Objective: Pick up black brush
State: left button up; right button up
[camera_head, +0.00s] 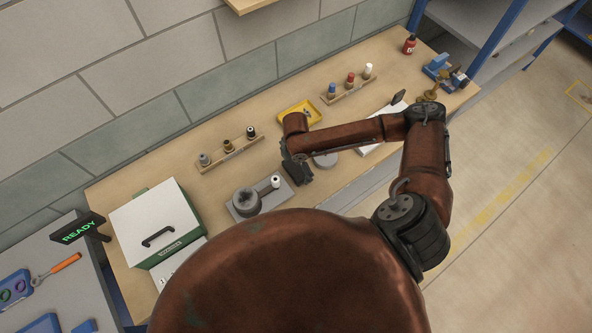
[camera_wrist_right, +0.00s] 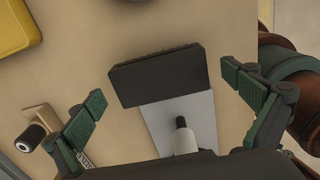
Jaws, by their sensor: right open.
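In the right wrist view a black rectangular block (camera_wrist_right: 157,75), which looks like the black brush, lies at the end of a grey plate (camera_wrist_right: 200,122). My right gripper (camera_wrist_right: 163,88) is open, its green-padded fingers to either side of the block and apart from it in the picture. In the head view my right gripper (camera_head: 296,166) is at the right end of the grey plate (camera_head: 240,213); the brush cannot be told apart from the dark gripper there. My left gripper is not in view.
A white-handled tool (camera_wrist_right: 185,140) stands on the plate, close to the block. A grey round part (camera_head: 246,200) sits on the plate's left. A yellow tray (camera_head: 314,117) and wooden racks (camera_head: 232,156) lie behind. A white-lidded green box (camera_head: 155,222) stands left.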

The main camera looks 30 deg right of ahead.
aim_at(296, 168)
jog(key=shift+f, duration=0.85)
jog(key=c, duration=1.2)
jog(key=shift+r, duration=0.1)
notch_tip(296, 168, up, 10)
jog(key=shift+b, duration=0.3)
